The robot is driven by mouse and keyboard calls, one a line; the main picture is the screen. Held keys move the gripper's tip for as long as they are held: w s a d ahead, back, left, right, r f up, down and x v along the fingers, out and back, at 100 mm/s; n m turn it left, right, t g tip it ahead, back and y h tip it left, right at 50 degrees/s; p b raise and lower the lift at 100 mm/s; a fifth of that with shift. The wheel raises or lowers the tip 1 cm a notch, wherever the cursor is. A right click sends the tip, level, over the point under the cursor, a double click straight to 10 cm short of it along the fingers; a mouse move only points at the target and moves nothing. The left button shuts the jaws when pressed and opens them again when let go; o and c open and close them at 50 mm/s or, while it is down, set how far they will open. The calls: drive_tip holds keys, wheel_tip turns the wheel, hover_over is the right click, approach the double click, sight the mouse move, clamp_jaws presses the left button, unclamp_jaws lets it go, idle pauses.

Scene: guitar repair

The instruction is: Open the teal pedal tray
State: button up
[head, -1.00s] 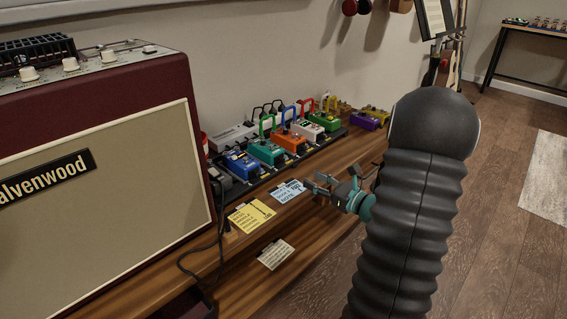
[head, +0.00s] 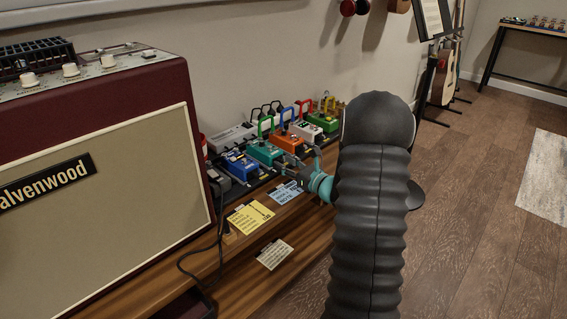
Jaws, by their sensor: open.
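The teal pedal (head: 264,152) sits in the row on the dark pedalboard, between a blue pedal and an orange one. Which part of it is the tray is too small to tell, and I see no clear gap. My gripper (head: 296,161) is open and empty, just to the right of the teal pedal and in front of the orange pedal (head: 286,141). Its fingers point left toward the pedals. I cannot tell whether a fingertip touches anything.
The blue pedal (head: 240,166) and green pedal (head: 323,122) stand in the same row. Yellow (head: 250,215), blue (head: 284,192) and white (head: 274,253) cards are along the wooden bench (head: 236,262). A large amplifier (head: 95,180) blocks the left. Open floor (head: 470,220) lies right.

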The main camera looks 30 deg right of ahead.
drive_tip(key=shift+w+a, duration=0.1)
drive_tip(key=shift+w, duration=0.25)
drive_tip(key=shift+c, duration=0.3)
clamp_jaws()
drive_tip(key=b+v, duration=0.1)
drive_tip(key=v, duration=0.5)
drive_tip(key=shift+s+b, duration=0.15)
drive_tip(key=shift+b, duration=0.2)
drive_tip(key=shift+o, duration=0.3)
unclamp_jaws()
